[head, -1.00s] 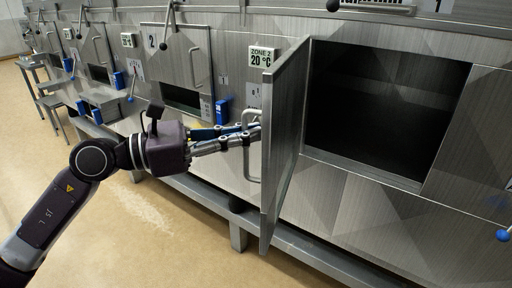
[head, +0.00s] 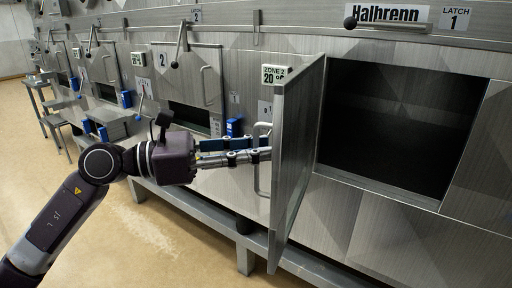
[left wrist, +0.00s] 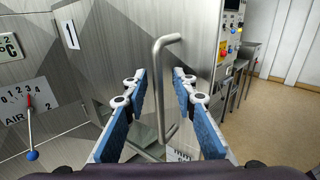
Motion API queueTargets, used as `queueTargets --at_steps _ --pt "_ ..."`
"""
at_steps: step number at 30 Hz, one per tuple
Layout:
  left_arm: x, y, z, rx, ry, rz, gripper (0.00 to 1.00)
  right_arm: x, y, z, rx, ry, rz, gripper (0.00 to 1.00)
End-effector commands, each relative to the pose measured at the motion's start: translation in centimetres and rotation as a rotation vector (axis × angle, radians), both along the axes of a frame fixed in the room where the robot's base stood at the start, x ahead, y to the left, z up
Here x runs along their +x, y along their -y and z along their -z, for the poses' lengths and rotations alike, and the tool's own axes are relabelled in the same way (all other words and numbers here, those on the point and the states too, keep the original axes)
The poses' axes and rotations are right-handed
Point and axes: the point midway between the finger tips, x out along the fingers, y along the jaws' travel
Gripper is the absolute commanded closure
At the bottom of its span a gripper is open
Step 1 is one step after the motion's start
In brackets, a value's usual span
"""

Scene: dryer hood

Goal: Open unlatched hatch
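The hatch door (head: 296,150) is a grey metal panel. It stands swung out wide to the left of its dark square opening (head: 400,125). Its handle (head: 258,180) is a bent metal bar on the outer face; the left wrist view also shows the handle (left wrist: 162,90) upright. My left gripper (head: 265,154) is at the handle. In the left wrist view its two blue-padded fingers are apart, one on each side of the bar, with gaps visible. I cannot tell whether either finger touches it. My right gripper is not in view.
A latch lever (head: 385,24) with a dark knob is above the opening, beside the LATCH 1 sign (head: 455,19). A metal rail (head: 205,212) runs low along the machine. The floor (head: 150,240) at front left is clear.

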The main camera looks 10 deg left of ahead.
Motion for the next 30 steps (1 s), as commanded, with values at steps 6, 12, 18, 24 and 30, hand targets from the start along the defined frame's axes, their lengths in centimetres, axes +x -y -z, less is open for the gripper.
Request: queueTargets --at_steps 6,12,18,24,30 --pt "0.1 -0.1 -0.2 -0.003 0.003 -0.003 0.75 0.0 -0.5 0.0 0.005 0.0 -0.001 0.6" --pt "-0.2 -0.9 -0.1 -0.002 0.002 -0.006 0.75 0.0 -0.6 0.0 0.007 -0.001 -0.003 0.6" --pt "-1.7 -3.8 0.1 -0.001 -0.002 -0.008 0.75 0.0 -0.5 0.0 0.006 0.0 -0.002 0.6" --pt "-3.4 -6.9 0.0 -0.002 -0.001 -0.005 0.75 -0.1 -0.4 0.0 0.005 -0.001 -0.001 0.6" --pt "-4.7 -9.3 0.0 -0.003 -0.001 -0.004 0.75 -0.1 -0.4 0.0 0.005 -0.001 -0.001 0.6"
